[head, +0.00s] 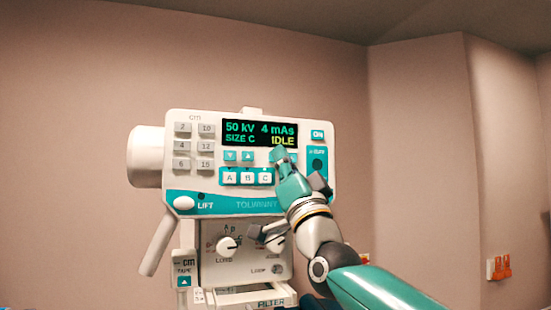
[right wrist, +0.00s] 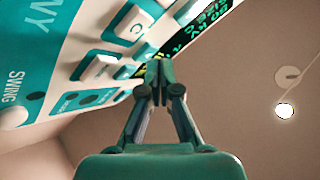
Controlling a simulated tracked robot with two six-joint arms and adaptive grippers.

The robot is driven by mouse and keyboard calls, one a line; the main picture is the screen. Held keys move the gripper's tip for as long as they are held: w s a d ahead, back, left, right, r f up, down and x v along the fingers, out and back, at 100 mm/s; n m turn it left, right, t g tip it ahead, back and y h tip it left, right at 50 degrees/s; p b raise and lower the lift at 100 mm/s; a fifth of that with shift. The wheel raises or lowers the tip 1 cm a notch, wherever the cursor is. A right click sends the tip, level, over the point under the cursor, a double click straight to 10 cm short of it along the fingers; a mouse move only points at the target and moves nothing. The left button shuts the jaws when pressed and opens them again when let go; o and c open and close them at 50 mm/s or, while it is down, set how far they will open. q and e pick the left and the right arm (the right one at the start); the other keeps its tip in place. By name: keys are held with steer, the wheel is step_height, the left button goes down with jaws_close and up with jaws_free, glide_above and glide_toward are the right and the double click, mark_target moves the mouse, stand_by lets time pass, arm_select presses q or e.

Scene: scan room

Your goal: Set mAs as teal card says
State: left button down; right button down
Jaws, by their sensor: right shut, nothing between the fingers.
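The control panel (head: 180,150) of a white and teal unit faces me. Its display (head: 260,132) reads 50 kV, 4 mAs, SIZE C, IDLE; part of it also shows in the right wrist view (right wrist: 205,22). Two teal arrow buttons (head: 239,156) sit under the kV reading. Under the mAs reading, my right gripper (head: 278,152) hides most of the arrow buttons; one edge (head: 294,158) shows. The gripper is shut and empty, its tips at the panel face; whether they touch a button I cannot tell. I see no card that is clearly the teal one.
Buttons A, B and C (head: 247,177) lie just below the tips. An ON button (head: 318,134) is at the upper right. Grey cm keys (head: 194,145) are at the left. Below are a LOAD dial (head: 227,244) and a TAPE label (head: 184,279).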

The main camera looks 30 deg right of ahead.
steer(key=shift+w+d, duration=0.1)
steer(key=shift+w, duration=0.35)
stand_by(0.4)
steer(key=shift+s, duration=0.1)
steer(key=shift+s+f+b, duration=0.1)
steer(key=shift+s+b, duration=0.2)
steer(key=shift+s, duration=0.05)
steer(key=shift+s+a, duration=0.2)
steer(key=shift+s, duration=0.15)
steer(key=s+b, duration=0.1)
steer(key=s, duration=0.1)
steer(key=s+a+b, duration=0.1)
steer(key=s, duration=0.2)
steer(key=shift+a, duration=0.1)
stand_by(0.4)
steer(key=shift+b, duration=0.3)
stand_by(1.4)
